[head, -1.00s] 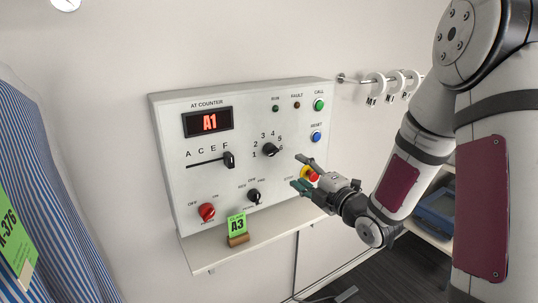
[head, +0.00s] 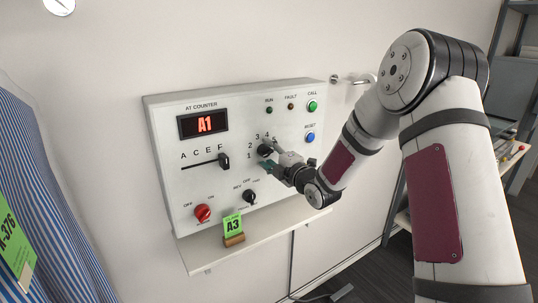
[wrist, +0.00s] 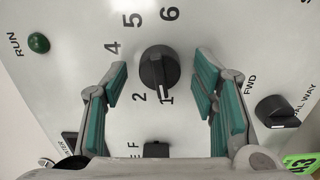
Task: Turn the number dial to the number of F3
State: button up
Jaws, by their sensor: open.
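The number dial (head: 265,150) is a black knob on the white control panel (head: 200,150). In the wrist view the dial (wrist: 158,68) has a white line that points at the 1. The numbers 1, 2, 4, 5 and 6 show around it; the 3 is hidden behind a finger. My gripper (head: 272,158) is at the dial in the head view. In the wrist view my gripper (wrist: 161,70) is open, with one teal-padded finger on each side of the dial and a visible gap to both.
The letter slider (head: 224,161) stands at F. A black switch (head: 249,197), a red OFF/ON knob (head: 202,213) and round CALL (head: 312,106) and RESET (head: 310,138) buttons sit nearby.

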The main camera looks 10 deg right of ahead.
jog(key=shift+w, duration=0.1)
jog(key=c, duration=1.2)
jog(key=shift+o, duration=0.2)
jog(key=shift+m, duration=0.3)
jog(key=m, duration=0.3)
jog(key=shift+m, duration=0.4)
jog(key=m, duration=0.3)
jog(key=shift+m, duration=0.3)
jog(key=m+p, duration=0.1)
jog(key=m, duration=0.2)
jog(key=shift+m, duration=0.3)
jog(key=shift+f+m, duration=0.1)
jog(key=shift+m, duration=2)
